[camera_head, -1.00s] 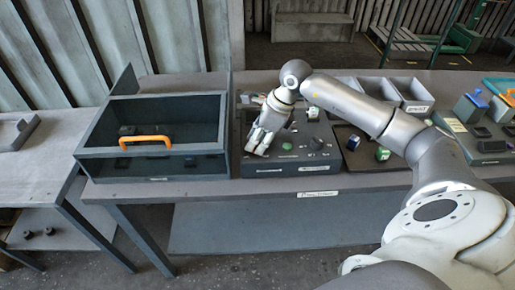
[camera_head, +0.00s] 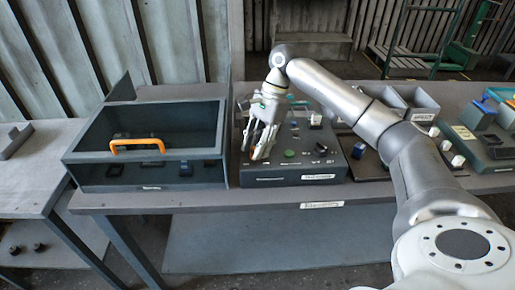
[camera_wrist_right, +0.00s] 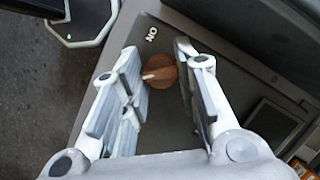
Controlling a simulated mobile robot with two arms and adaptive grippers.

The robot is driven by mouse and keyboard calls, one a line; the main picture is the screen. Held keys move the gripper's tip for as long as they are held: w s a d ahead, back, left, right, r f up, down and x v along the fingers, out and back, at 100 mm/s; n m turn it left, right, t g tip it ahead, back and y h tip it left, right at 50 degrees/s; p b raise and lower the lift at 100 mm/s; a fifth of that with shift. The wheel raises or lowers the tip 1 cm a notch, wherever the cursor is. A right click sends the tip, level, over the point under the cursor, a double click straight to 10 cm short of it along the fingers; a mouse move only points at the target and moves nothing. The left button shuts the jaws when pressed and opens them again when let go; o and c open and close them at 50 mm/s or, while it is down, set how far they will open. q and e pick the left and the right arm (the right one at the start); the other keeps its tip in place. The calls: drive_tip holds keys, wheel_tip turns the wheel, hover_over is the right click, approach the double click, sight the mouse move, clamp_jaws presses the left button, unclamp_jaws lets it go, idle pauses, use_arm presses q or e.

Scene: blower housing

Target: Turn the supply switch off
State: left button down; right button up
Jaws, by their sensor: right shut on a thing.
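The supply switch is a brown-orange round knob (camera_wrist_right: 161,72) with a pale pointer mark, which points left in the right wrist view. In the head view my right gripper (camera_head: 258,152) points down at the left part of the dark control box (camera_head: 280,181) and hides the knob. My left gripper is not in view.
A dark bin with a clear front and an orange handle (camera_head: 137,145) stands left of the box. A green button (camera_head: 289,153) and small switches sit right of the gripper. Grey bins (camera_head: 424,102) and a device with a blue-handled part (camera_head: 481,107) stand further right.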

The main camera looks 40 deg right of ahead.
drive_tip(key=shift+n, duration=0.6)
drive_tip(key=o, duration=1)
drive_tip(key=v, duration=1.2)
drive_tip(key=shift+w+g, duration=0.3)
drive_tip(key=shift+w, duration=0.05)
drive_tip(key=shift+a, duration=0.15)
